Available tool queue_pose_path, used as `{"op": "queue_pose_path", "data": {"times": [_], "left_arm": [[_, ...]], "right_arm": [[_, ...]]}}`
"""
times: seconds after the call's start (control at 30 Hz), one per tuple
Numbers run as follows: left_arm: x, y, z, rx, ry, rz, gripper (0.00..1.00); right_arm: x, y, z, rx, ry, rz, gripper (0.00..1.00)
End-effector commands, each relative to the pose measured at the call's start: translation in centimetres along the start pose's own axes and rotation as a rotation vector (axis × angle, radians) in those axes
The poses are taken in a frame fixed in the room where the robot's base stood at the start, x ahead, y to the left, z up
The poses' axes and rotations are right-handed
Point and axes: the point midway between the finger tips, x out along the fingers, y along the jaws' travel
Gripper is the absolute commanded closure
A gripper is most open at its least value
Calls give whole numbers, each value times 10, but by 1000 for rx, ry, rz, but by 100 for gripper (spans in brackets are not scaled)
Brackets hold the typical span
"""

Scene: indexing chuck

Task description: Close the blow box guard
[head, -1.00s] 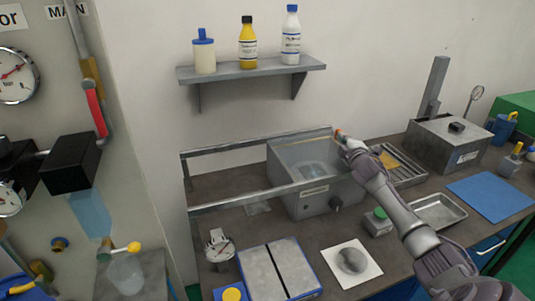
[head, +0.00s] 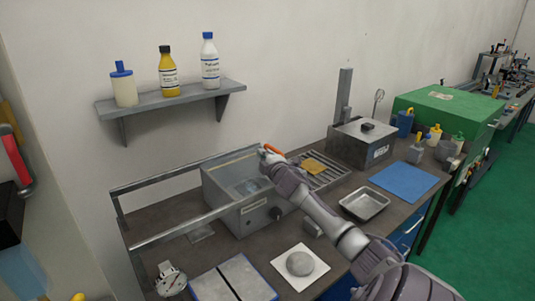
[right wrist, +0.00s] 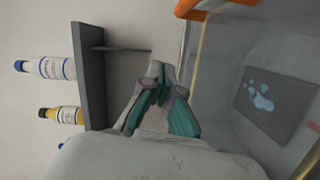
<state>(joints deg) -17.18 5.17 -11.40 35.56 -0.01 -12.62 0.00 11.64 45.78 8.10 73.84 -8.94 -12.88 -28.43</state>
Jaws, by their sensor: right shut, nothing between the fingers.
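The blow box (head: 252,217) is a grey open-topped box on the bench, with a dark knob on its front. A clear guard edge and an orange handle (head: 273,149) show at its far right corner. The handle also shows at the top of the right wrist view (right wrist: 207,13), beside a thin pale edge. My right gripper (head: 265,156) is at that corner, close to the handle. In the right wrist view its fingers (right wrist: 165,103) are shut and empty, apart from the handle. The guard's exact angle is hard to tell. My left gripper is out of view.
Metal rails (head: 185,231) extend left from the box. A slatted tray (head: 325,173) is right of it, and a shallow metal tray (head: 364,205) lies near the front. A wall shelf (head: 170,101) with bottles hangs above. A blue mat (head: 404,181) covers bench space at right.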

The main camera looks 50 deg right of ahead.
Motion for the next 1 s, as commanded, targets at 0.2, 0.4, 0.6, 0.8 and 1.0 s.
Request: {"op": "queue_pose_path", "data": {"times": [0.2,0.4,0.6,0.8,1.0], "left_arm": [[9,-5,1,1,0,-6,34],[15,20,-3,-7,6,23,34],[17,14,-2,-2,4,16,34],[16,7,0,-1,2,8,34],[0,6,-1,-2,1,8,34]], "right_arm": [[-36,-3,0,-4,1,-3,100],[-66,-3,0,-2,1,-3,100],[-80,-1,0,0,0,-2,100],[-82,0,-1,0,1,-1,100],[-82,16,-4,0,1,0,100]]}}
